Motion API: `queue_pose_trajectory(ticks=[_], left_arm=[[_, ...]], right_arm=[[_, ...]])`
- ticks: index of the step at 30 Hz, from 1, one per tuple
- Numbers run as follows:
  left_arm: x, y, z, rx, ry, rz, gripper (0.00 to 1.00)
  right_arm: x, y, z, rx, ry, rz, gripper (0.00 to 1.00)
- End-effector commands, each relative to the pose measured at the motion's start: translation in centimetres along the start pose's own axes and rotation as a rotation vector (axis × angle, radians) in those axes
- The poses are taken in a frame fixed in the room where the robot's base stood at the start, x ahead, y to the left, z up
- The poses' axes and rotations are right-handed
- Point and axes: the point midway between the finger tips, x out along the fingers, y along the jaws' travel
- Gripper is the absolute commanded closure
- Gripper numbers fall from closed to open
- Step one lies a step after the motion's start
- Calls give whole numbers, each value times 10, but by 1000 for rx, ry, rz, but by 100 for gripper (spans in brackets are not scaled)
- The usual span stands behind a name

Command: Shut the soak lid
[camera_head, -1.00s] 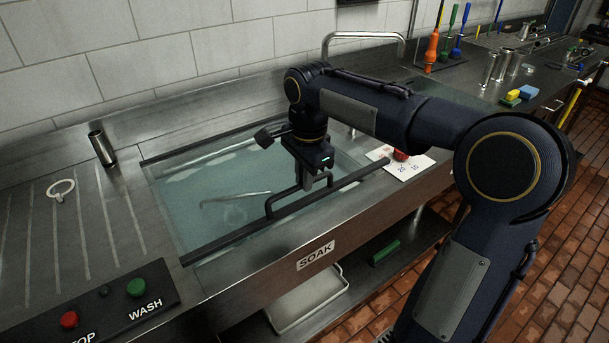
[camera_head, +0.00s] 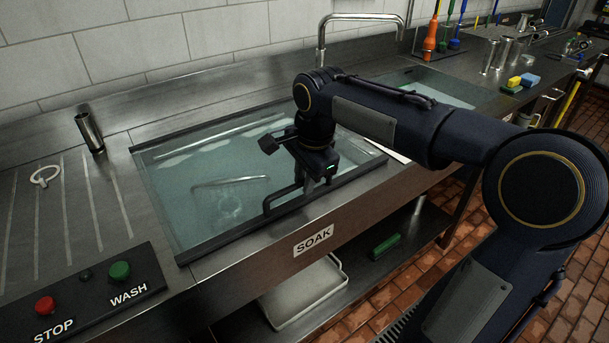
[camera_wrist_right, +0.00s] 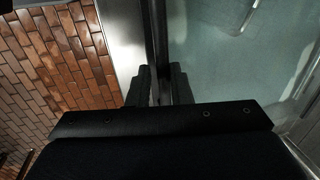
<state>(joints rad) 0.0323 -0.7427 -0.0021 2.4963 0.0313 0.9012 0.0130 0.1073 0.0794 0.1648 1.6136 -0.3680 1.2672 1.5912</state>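The soak lid (camera_head: 214,243), a clear panel with dark edge bars and a dark handle (camera_head: 268,205) at its front, lies about flat over the soak tank. Its front bar runs close along the tank's front rim; I cannot tell whether it is fully seated. My right gripper (camera_head: 311,187) points down at the handle's right end. In the right wrist view its two fingers (camera_wrist_right: 159,88) stand apart, with the dark front bar (camera_wrist_right: 156,30) running beyond the gap. No contact with the lid can be made out. My left gripper is not in view.
A SOAK label (camera_head: 313,240) marks the counter front. A STOP/WASH panel (camera_head: 86,293) is at front left. A metal cylinder (camera_head: 89,132) and white ring (camera_head: 46,175) stand left of the tank. A tap (camera_head: 322,50) rises behind. A white tray (camera_head: 303,293) sits below.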

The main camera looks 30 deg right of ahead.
Motion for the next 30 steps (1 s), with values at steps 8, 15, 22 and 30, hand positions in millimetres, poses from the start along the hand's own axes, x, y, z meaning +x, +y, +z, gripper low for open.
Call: queue_pose_trajectory(ticks=[8, 15, 22, 30], left_arm=[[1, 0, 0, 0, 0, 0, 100], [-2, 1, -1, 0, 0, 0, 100], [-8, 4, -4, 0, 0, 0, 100], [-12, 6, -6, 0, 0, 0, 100]], right_arm=[[2, 1, 0, 0, 0, 4, 66], [-9, -1, 0, 0, 0, -2, 66], [-49, -1, 0, 0, 0, -3, 66], [-76, 1, 0, 0, 0, 3, 66]])
